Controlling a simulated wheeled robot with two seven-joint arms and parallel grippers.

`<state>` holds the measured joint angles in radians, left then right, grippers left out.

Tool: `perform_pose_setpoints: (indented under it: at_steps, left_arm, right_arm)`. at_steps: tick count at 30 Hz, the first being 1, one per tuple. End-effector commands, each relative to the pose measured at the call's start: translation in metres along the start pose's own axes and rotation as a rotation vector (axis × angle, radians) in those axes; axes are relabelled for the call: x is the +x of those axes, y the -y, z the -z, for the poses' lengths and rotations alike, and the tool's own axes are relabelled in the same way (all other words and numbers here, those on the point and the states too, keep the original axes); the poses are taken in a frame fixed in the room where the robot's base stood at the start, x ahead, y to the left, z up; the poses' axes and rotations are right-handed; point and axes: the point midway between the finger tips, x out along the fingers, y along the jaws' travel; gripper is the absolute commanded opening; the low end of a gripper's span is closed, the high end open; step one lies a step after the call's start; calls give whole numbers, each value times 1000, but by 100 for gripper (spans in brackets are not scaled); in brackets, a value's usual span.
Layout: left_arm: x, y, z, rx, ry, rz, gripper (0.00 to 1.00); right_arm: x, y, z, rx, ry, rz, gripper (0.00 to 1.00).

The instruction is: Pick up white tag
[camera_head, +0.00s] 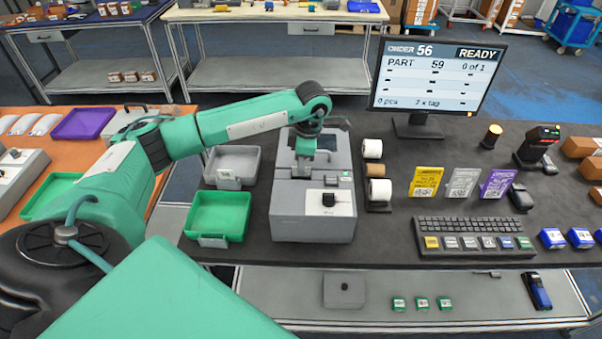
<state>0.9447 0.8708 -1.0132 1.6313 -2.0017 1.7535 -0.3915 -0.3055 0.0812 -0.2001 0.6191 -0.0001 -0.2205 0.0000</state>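A whitish card with a printed code (461,184) stands upright on the dark table, between a yellow card (425,182) and a purple card (497,183). It is the white tag-like thing that shows clearest. My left gripper (306,155) points down over the back of a grey box-shaped machine (312,220), far to the left of the cards. A small pale patch (327,142) shows beside the gripper; I cannot tell whether it is a tag or part of the machine. The fingertips are too small and partly hidden to read. My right gripper is not in view.
A monitor (435,77) stands behind the cards. A keyboard (470,228) lies in front of them. Rolls (373,149) stand right of the machine. A green bin (218,215) and a grey bin (234,164) stand left of it. A scanner-like device (537,146) is at right.

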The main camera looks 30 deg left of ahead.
Motion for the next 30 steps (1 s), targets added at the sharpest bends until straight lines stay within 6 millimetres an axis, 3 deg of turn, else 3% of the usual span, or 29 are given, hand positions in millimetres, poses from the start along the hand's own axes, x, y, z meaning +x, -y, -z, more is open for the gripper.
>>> perform_pose_setpoints:
  at_steps: [4, 9, 23, 30]
  left_arm:
    - [0, 0, 0, 0, 0, 0, 29]
    - [0, 0, 0, 0, 0, 0, 0]
    - [-1, 0, 0, 0, 0, 0, 0]
    - [-17, -1, 2, -1, 2, -3, 0]
  right_arm:
    - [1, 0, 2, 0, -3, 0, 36]
    - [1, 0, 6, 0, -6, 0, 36]
    - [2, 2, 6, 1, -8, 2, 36]
    - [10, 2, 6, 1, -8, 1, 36]
